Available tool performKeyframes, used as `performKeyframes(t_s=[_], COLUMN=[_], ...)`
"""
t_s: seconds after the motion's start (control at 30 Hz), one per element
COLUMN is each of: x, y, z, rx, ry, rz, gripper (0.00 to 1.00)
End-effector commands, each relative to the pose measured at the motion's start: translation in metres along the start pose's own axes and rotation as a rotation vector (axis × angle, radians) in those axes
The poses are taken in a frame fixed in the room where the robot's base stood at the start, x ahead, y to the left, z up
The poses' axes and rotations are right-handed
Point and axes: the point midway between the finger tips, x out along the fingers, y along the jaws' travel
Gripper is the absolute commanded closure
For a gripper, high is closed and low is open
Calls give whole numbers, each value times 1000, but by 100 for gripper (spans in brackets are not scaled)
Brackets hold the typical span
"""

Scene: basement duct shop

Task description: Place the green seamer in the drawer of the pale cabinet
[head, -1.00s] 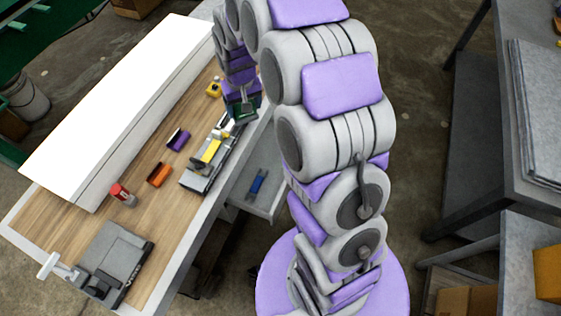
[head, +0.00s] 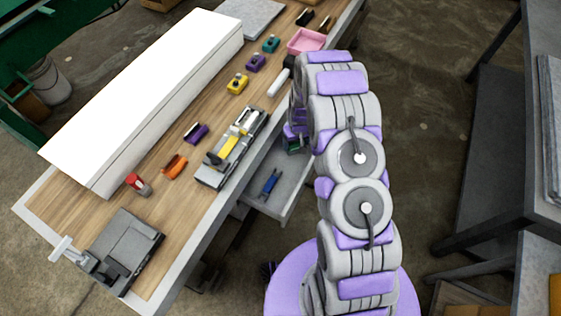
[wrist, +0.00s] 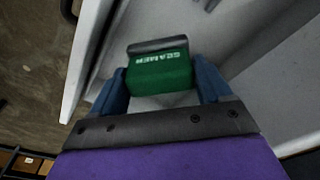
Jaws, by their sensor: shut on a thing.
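The green seamer (wrist: 160,72), marked "SEAMER" with a dark bar along one edge, is between the two blue fingers of my gripper (wrist: 165,88) in the wrist view. The fingers are shut on it. In the head view a bit of the seamer (head: 293,146) shows beside my arm, which hides most of my gripper. The pale drawer (head: 290,188) stands open below the bench edge; a blue-handled tool (head: 270,183) lies in it. The wrist view shows the drawer's pale front (wrist: 88,55) at left; the seamer appears over the drawer. I cannot tell its height above the floor.
The wooden bench (head: 120,188) carries a long white duct (head: 140,95), a grey-and-yellow tool (head: 232,148), small coloured seamers, a pink tray (head: 306,41) and a vise-like block (head: 120,250). A dark table (head: 540,150) stands at right.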

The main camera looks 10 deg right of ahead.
Motion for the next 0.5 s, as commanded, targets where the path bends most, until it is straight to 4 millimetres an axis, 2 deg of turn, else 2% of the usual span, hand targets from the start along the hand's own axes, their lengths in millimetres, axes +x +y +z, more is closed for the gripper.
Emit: performKeyframes(t_s=[0.17,0.33,0.5], x=[20,52,68], y=[1,0,0], z=[2,5,7], rx=[-2,-2,-1], ry=[3,1,3], rz=[1,1,1], gripper=[53,53,53])
